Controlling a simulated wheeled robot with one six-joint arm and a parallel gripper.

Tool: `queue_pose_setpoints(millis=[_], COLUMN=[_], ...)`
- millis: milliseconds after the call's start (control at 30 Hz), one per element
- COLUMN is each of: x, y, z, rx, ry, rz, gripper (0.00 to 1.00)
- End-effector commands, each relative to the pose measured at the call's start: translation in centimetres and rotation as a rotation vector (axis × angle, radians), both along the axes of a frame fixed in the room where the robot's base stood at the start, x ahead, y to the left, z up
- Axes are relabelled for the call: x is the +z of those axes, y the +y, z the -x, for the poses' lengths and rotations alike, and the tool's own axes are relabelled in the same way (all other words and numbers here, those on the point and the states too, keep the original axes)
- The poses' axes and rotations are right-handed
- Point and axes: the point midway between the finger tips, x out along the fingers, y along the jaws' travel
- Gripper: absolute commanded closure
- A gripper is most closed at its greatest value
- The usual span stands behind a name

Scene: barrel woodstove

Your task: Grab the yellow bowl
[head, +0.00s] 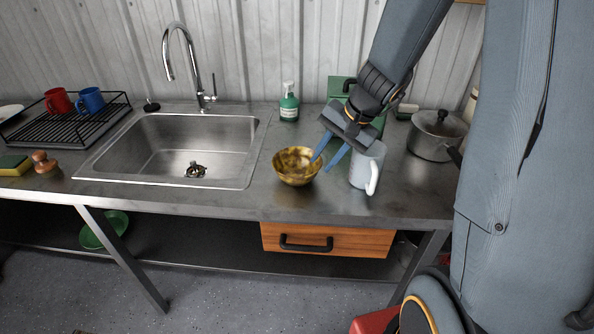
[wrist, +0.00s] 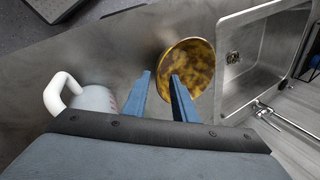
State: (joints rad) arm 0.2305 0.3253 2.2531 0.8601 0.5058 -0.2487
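The yellow bowl (head: 297,168), mottled gold and brown, stands upright on the metal counter, just right of the sink. My gripper (head: 324,162) is above the counter with its two blue fingers apart. In the head view one fingertip overlaps the bowl's right rim and the other is to its right, near the white mug. In the wrist view the bowl (wrist: 188,70) is at upper centre right, and one finger of my gripper (wrist: 160,82) overlaps its left part. Nothing is between the fingers. Whether the finger touches the bowl or hangs over it, I cannot tell.
A white mug (head: 366,168) stands close right of my gripper. The sink (head: 253,150) is left of the bowl. The counter front below the bowl is clear.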

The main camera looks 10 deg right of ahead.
Motion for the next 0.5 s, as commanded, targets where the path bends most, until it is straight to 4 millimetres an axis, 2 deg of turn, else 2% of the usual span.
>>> queue_pose_setpoints(millis=[500], x=[-4.8], y=[1.6], z=[-1.5], rx=[0.001], ry=[0.002], rz=[0.001], gripper=[0.75])
